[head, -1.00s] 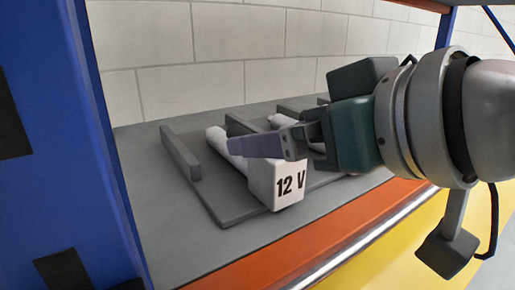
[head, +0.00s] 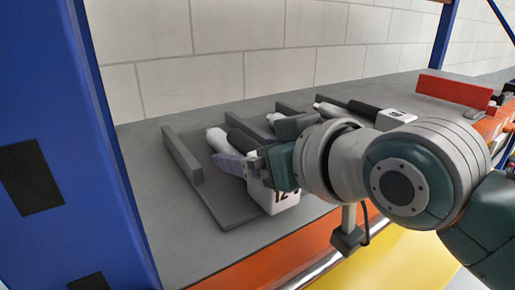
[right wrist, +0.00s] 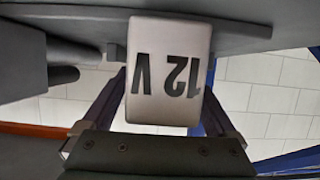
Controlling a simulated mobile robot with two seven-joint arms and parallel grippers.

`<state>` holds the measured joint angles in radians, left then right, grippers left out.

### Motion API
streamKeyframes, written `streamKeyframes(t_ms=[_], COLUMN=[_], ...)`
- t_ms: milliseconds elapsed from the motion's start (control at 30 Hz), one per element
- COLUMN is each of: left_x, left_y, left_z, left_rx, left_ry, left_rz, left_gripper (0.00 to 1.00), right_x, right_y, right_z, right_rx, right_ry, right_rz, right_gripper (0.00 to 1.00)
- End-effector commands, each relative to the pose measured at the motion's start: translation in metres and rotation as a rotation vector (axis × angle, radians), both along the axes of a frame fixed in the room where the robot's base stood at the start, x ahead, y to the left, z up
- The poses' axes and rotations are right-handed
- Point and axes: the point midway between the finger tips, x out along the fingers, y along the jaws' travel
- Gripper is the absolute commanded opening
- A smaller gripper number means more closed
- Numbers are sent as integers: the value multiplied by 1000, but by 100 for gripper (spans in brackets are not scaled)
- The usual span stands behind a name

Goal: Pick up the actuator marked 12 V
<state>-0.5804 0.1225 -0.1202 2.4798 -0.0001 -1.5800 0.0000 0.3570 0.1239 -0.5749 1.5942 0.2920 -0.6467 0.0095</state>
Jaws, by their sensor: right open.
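The actuator marked 12 V (head: 286,204) lies on a grey carrier (head: 205,203), its white block toward the shelf's front edge and a white tube running back. My right gripper (head: 238,166) is open and low over the block, hiding part of the label in the head view. In the right wrist view the actuator's white block (right wrist: 170,65) shows its label upside down, between my right gripper's two fingers (right wrist: 166,95). I cannot tell whether the fingers touch it. My left gripper is not in view.
More actuators (head: 350,108) lie on carriers to the right, one block partly hidden by my right arm. A red part (head: 454,90) stands farther right. A blue upright (head: 45,130) bounds the shelf at left. Grey shelf surface is bare in front of the carrier.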

Motion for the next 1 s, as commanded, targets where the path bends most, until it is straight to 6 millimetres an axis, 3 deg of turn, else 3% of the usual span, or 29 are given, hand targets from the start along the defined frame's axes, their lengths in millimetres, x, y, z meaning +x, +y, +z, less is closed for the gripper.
streamKeyframes(t_ms=[100, 900, 1000], left_x=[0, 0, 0], left_y=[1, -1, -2], left_z=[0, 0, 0], left_rx=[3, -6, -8], left_ry=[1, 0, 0], left_rz=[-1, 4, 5], left_gripper=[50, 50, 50], right_x=[0, 0, 0], right_y=[0, 0, 0], right_z=[0, 0, 0], right_rx=[0, -1, -1], right_ry=[0, 1, 1], right_rz=[0, 0, 0], right_gripper=[91, 1, 0])
